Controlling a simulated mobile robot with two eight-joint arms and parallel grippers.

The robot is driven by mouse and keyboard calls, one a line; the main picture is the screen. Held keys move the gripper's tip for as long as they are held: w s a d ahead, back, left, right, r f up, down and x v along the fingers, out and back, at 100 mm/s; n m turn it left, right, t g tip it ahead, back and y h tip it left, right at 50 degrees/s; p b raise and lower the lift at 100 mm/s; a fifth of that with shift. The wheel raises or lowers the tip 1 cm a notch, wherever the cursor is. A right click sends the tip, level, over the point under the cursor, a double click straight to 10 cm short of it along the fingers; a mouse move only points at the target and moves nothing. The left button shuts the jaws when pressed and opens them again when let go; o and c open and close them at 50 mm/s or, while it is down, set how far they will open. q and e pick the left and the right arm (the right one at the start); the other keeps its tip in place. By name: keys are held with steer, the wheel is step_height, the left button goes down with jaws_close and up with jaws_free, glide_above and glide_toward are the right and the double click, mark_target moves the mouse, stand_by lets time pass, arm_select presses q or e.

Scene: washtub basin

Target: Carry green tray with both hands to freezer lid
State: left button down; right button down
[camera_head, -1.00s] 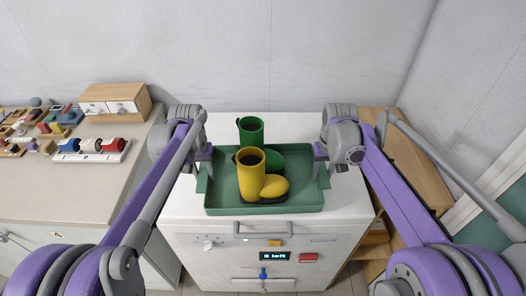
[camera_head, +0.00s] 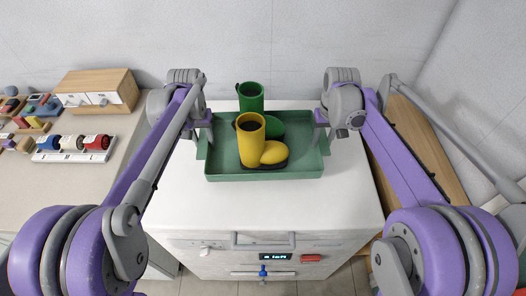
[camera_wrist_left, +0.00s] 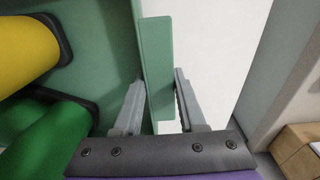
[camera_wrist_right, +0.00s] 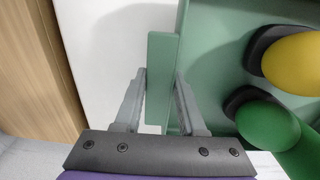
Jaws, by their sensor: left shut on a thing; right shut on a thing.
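The green tray (camera_head: 225,172) is over the white freezer lid (camera_head: 270,212), toward its back half in the head view. I cannot tell whether it touches the lid. A yellow boot (camera_head: 250,145) and a green boot (camera_head: 250,97) stand in it. My left gripper (camera_head: 207,135) is shut on the tray's left side; the left wrist view shows its fingers (camera_wrist_left: 155,105) on either side of a green tab. My right gripper (camera_head: 321,132) is shut on the tray's right side; the right wrist view shows its fingers (camera_wrist_right: 161,100) around the matching tab.
A counter at the left holds a wooden drawer box (camera_head: 98,91) and a rack of coloured rolls (camera_head: 74,148). A wooden cabinet (camera_head: 425,150) stands right of the freezer. The wall is close behind. The front half of the lid is clear.

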arm_select(q)
steer(key=shift+s+r, duration=0.1)
steer(key=shift+s, duration=0.15)
arm_select(e)
steer(key=shift+s+r, duration=0.15)
steer(key=shift+s, duration=0.1)
